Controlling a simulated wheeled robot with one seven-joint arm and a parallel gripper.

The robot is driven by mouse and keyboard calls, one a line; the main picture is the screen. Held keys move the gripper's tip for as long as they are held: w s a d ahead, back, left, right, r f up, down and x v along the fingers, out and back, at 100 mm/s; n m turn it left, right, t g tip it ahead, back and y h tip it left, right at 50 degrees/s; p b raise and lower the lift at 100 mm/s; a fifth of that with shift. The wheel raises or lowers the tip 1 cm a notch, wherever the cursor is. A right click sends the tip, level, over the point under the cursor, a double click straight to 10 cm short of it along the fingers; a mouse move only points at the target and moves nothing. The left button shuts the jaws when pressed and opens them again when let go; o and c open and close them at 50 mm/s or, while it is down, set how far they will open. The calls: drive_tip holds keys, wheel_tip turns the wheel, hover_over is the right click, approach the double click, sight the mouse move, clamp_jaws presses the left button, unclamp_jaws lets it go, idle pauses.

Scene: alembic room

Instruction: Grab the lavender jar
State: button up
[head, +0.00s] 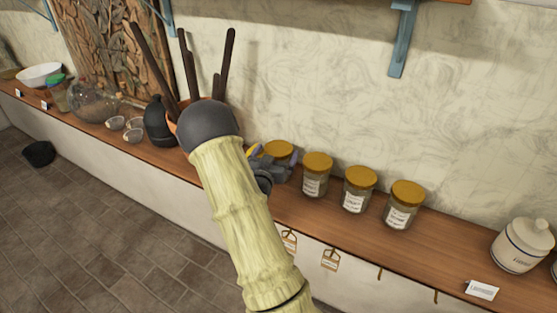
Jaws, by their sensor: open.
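Several glass jars with mustard-yellow lids stand in a row on the wooden shelf; their labels are too small to read, so I cannot tell which is the lavender jar. One jar (279,148) is mostly hidden behind my gripper, with its lid showing above. To its right stand a second jar (315,178), a third jar (357,192) and the rightmost jar (402,208). My gripper (282,167) is open, at the leftmost jar and left of the second one. My arm hides part of the gripper, and I cannot tell whether it touches a jar.
The wooden shelf (440,250) runs along the wall, with bare room right of the jars. A white lidded canister (523,245) and a small card (482,290) are at the right. A dark bottle (158,122), small bowls and a round glass vessel (92,101) stand at the left.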

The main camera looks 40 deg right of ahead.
drive_tip(key=shift+p+x, duration=0.4)
drive_tip(key=shift+x, duration=1.1)
drive_tip(key=c, duration=1.5)
drive_tip(key=shift+r, duration=0.15)
wheel_tip(320, 180, up, 10)
drive_tip(key=b, duration=0.2)
drive_tip(key=shift+b, duration=0.35)
